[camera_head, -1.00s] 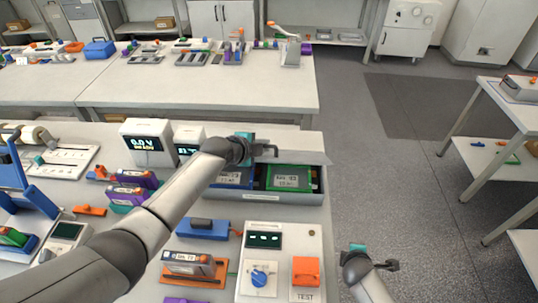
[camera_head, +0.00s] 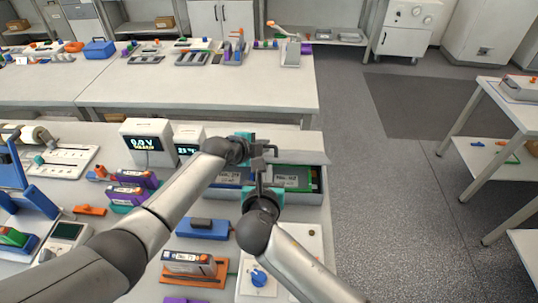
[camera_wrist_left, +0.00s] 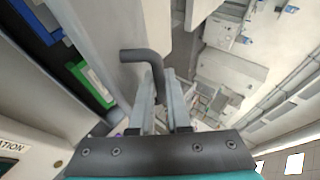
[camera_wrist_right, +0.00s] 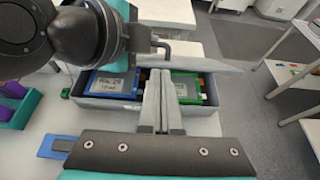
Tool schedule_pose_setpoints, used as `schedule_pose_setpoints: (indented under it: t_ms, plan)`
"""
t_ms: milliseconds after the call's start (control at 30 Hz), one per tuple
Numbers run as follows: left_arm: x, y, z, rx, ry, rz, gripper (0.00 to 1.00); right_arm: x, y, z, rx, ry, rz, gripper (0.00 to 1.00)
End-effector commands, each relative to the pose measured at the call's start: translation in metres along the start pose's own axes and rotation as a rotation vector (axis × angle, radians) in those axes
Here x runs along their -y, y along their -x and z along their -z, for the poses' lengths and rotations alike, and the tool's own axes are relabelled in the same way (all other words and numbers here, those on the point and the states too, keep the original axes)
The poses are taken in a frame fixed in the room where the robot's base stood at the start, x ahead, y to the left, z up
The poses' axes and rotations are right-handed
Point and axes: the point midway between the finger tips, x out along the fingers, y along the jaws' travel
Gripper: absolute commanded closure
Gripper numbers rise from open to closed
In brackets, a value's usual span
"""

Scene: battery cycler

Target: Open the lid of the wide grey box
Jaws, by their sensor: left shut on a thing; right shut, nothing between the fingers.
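My left gripper (camera_head: 266,151) is shut on the lid's dark bent handle (camera_wrist_left: 146,56). My right gripper (camera_head: 260,178) is shut and empty, in front of the box near the lid's front edge. In the right wrist view its fingers (camera_wrist_right: 163,90) cover the middle of the box. Contact with the lid is unclear.
Two white display units (camera_head: 145,143) stand left of the box. A test panel (camera_head: 310,240), a blue block (camera_head: 203,229) and an orange tray (camera_head: 172,279) lie in front of it. Floor (camera_head: 390,180) is open to the right of the bench.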

Motion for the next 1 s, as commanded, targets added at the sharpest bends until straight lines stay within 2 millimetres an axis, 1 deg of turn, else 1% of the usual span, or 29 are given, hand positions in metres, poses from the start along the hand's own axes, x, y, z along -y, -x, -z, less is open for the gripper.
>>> schedule_pose_setpoints:
  t_ms: [167, 400, 700, 900, 1000]
  plan:
    - [0.0, 0.0, 0.0, -0.001, 0.0, 0.001, 1.0, -0.002, -0.012, -0.001, 0.0, 0.007, -0.002, 1.0]
    - [0.001, 0.0, 0.0, 0.0, 0.0, 0.001, 1.0, -0.002, -0.043, -0.001, 0.0, 0.007, -0.001, 1.0]
    - [0.001, 0.0, 0.0, 0.0, 0.0, 0.001, 1.0, -0.001, -0.077, -0.001, -0.001, 0.005, -0.001, 1.0]
    - [0.001, 0.0, 0.0, 0.0, 0.0, 0.002, 1.0, -0.002, -0.091, -0.001, 0.001, 0.005, -0.002, 1.0]
    - [0.001, 0.0, 0.0, -0.001, 0.0, 0.002, 1.0, -0.002, -0.096, 0.0, 0.0, 0.004, -0.002, 1.0]
